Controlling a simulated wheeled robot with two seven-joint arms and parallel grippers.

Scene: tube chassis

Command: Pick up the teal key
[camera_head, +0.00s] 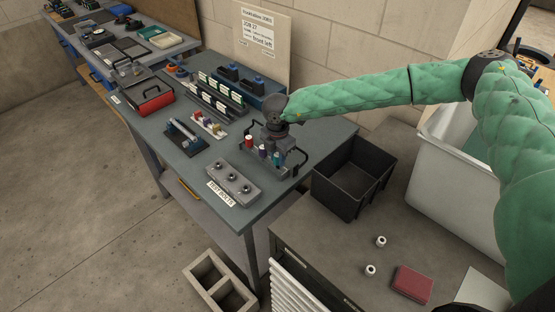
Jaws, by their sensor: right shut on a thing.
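My right gripper (274,138) comes in from the right on a green padded arm and is over the small grey rack near the table's front right corner. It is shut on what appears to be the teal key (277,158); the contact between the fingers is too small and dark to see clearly. A red piece (248,142) and a blue piece (262,152) stand upright beside it in the same rack. The gripper hides the back of the rack. My left gripper is not in view.
The dark worktable (215,160) also holds a grey block with several round knobs (232,184), a red toolbox (150,98) and dark racks. An empty black bin (352,180) stands right of the table. A sign board (262,45) rises behind.

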